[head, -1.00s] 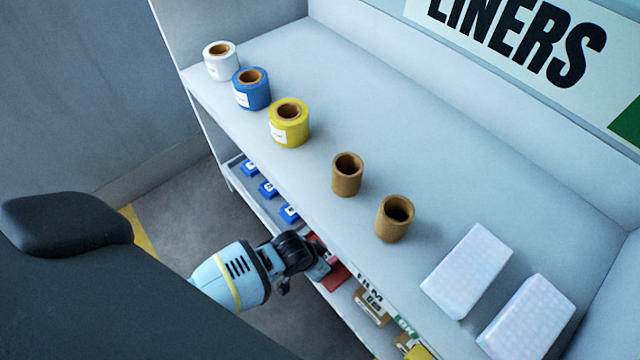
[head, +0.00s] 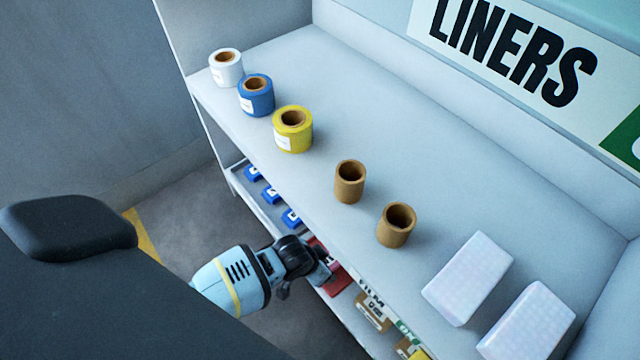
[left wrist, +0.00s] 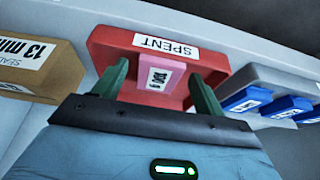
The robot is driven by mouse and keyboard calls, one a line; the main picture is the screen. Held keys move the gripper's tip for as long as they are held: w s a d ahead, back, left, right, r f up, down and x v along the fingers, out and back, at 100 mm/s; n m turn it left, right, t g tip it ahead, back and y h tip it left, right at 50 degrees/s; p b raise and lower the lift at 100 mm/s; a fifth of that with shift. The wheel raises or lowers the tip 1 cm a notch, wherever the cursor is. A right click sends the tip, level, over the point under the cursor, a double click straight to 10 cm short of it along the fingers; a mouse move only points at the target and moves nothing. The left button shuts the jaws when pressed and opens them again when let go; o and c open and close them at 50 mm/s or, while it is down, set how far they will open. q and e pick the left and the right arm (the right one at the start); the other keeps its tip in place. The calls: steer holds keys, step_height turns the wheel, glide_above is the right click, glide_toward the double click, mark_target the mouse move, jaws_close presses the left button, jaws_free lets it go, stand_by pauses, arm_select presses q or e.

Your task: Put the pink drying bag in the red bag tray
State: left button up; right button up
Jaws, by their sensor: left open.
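The red bag tray (left wrist: 105,45), labelled SPENT, sits on the lower shelf. In the head view a small part of the red tray (head: 337,286) shows beyond my left gripper. The pink drying bag (left wrist: 160,76), with a white label, shows inside the tray's outline in the left wrist view; I cannot tell if it rests on the tray floor. My left gripper (left wrist: 160,88) is open, its two green fingers apart on either side of the bag. In the head view my left gripper (head: 322,272) is at the lower shelf's front. My right gripper is not in view.
Blue bags (left wrist: 290,108) lie in a grey tray (left wrist: 255,75) beside the red tray. A cardboard box (left wrist: 45,65) stands on its other side. The upper shelf (head: 350,120) overhead holds film rolls, two brown cores (head: 396,226) and white packs (head: 468,280).

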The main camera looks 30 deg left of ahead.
arm_select(q)
steer(key=p+v, duration=0.5)
steer(key=v, duration=0.6)
steer(key=shift+p, duration=0.35)
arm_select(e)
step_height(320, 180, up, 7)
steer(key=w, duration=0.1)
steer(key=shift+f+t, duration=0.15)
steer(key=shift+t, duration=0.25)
arm_select(q)
steer(key=shift+r, duration=0.1)
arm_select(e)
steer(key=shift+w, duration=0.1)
arm_select(q)
steer(key=shift+a, duration=0.1)
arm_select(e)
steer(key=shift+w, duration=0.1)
